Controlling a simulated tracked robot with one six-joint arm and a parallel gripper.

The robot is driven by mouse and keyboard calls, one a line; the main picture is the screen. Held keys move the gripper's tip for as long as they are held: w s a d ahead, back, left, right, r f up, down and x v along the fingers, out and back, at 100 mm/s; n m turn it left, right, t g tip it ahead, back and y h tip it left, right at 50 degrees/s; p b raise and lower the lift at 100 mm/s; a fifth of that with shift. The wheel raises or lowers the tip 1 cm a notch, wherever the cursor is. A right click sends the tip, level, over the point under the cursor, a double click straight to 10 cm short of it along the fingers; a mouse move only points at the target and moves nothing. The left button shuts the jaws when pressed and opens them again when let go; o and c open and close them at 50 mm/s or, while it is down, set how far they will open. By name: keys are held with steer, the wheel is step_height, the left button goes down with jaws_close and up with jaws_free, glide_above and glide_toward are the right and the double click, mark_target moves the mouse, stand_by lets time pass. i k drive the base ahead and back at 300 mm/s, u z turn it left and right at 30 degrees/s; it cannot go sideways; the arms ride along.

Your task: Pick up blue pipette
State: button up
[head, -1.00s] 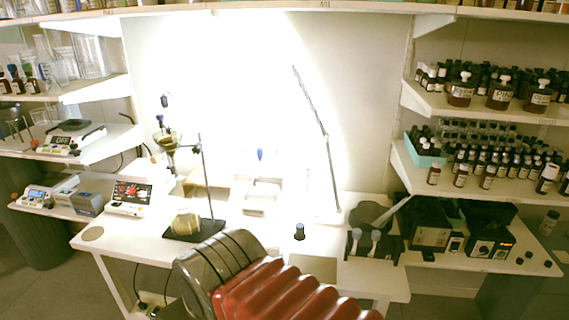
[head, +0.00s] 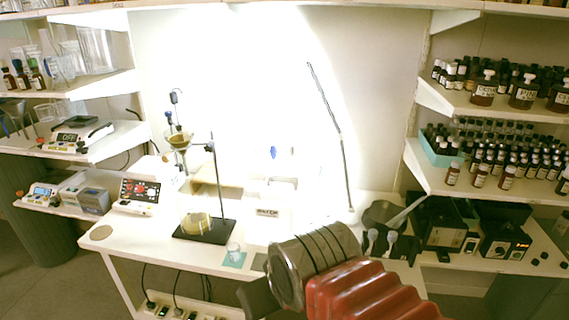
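The blue pipette shows in the head view as a small blue bulb (head: 273,152), upright against the bright back wall. Its lower part is washed out by the glare. It seems to stand above a pale holder at the back of the white table, but I cannot tell how it is held. My red and grey ribbed arm fills the bottom right of the view. My gripper cannot be made out, so its distance to the pipette and its opening do not show.
A ring stand (head: 214,190) with glassware stands left of the pipette. A small beaker (head: 234,252) sits on a teal mat at the table's front. A white label block (head: 267,213) is at mid-table. A grey mortar (head: 384,214) and black devices are to the right.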

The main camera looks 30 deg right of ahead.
mark_target(273, 152)
steer(key=u, duration=0.05)
steer(key=i, duration=1)
steer(key=z, duration=0.05)
